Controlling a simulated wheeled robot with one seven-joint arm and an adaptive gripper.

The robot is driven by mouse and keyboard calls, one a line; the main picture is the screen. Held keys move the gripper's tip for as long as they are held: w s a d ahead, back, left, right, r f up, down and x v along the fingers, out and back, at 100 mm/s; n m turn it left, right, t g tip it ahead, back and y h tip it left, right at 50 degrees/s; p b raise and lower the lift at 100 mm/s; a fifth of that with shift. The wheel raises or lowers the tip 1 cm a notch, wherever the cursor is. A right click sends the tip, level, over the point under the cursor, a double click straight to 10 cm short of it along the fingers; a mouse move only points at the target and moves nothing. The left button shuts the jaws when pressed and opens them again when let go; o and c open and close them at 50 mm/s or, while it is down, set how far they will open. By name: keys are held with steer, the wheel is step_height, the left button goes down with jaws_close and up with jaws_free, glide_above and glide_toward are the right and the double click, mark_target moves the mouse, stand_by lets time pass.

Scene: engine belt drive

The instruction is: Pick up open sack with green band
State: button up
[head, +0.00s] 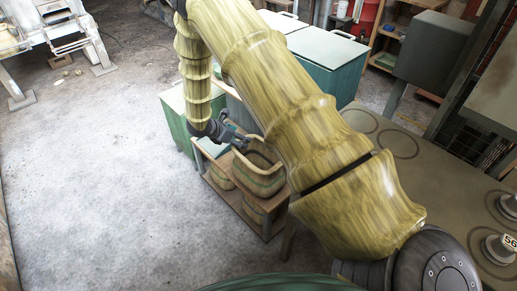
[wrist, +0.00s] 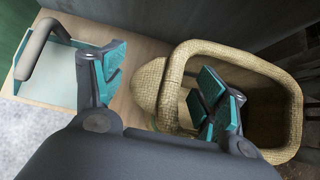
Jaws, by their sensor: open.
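An open woven sack (head: 262,180) stands on the top of a small wooden shelf unit, with a greenish band faintly visible around its side in the head view. In the wrist view its thick rim (wrist: 235,50) surrounds a dark opening. My gripper (head: 238,140) is at the sack's left rim, and it shows large in the wrist view (wrist: 160,78). It is open. One teal-padded finger is outside the sack on the left; the other appears over or inside the opening. The near wall lies between them, with visible room on the left. Contact cannot be told.
A teal tray-like thing with a grey handle (wrist: 45,55) lies left of the sack. The wooden shelf unit (head: 237,208) holds more woven containers below. Green cabinets stand behind, and a grey-brown bench (head: 440,180) is at right. Open floor (head: 110,180) lies left.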

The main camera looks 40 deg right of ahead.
steer(key=shift+d+f, duration=0.35)
steer(key=shift+c, duration=0.4)
steer(key=c, duration=1.4)
steer(key=shift+r, duration=0.1)
